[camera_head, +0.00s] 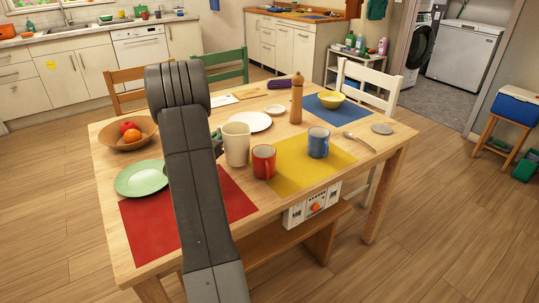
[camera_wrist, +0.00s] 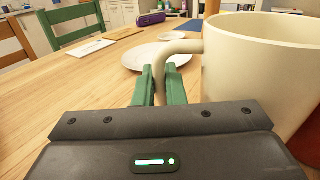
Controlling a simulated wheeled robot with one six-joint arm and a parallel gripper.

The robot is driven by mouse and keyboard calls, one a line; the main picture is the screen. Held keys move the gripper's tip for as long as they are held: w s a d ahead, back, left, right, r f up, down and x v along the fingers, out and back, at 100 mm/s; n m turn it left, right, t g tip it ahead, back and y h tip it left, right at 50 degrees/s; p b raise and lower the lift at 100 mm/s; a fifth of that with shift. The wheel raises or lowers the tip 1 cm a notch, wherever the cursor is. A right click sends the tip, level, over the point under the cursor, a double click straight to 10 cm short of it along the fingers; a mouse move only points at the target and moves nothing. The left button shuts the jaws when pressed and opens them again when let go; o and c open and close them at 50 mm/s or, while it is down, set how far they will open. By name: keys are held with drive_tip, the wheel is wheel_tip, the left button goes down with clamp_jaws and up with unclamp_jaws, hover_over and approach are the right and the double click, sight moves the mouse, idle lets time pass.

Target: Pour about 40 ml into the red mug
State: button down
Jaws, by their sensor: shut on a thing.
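The cream jug (camera_head: 237,146) stands upright near the middle of the table, just left of the red mug (camera_head: 264,161). I cannot tell whether its base touches the table. My gripper (camera_head: 218,142) is at the jug's left side, mostly hidden by my arm. In the wrist view my gripper's green fingers (camera_wrist: 160,82) are shut on the handle of the jug (camera_wrist: 255,70). The jug's contents are not visible. The red mug sits upright on the yellow mat (camera_head: 300,172), and a sliver of the mug (camera_wrist: 308,142) shows behind the jug in the wrist view.
A blue mug (camera_head: 318,142) stands right of the red mug. A white plate (camera_head: 250,121) and a pepper mill (camera_head: 296,100) are behind. A green plate (camera_head: 142,179), a red mat (camera_head: 150,228) and a fruit bowl (camera_head: 112,140) are at left.

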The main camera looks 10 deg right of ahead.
drive_tip(key=shift+w+d+f+h, duration=0.15)
drive_tip(key=shift+w+d, duration=0.1)
drive_tip(key=shift+w, duration=0.2)
drive_tip(key=shift+w+d+f+h, duration=0.1)
drive_tip(key=shift+w+d+h, duration=0.1)
drive_tip(key=shift+w, duration=0.2)
drive_tip(key=shift+r, duration=0.1)
drive_tip(key=s+d+r+m+h, duration=0.1)
drive_tip(key=s+d+r+m, duration=0.1)
drive_tip(key=r+m, duration=0.4)
drive_tip(key=s+d+r+m+h, duration=0.1)
drive_tip(key=s+d+r+m, duration=0.2)
drive_tip(key=r+m, duration=0.3)
drive_tip(key=shift+s+d+r+m, duration=0.15)
drive_tip(key=shift+s+r+m, duration=0.25)
drive_tip(key=shift+s+r, duration=0.45)
drive_tip(key=shift+s+d+m+h, duration=0.35)
drive_tip(key=shift+s+m, duration=0.1)
drive_tip(key=shift+m, duration=0.55)
drive_tip(key=shift+w+a, duration=0.45)
drive_tip(key=shift+a, duration=0.25)
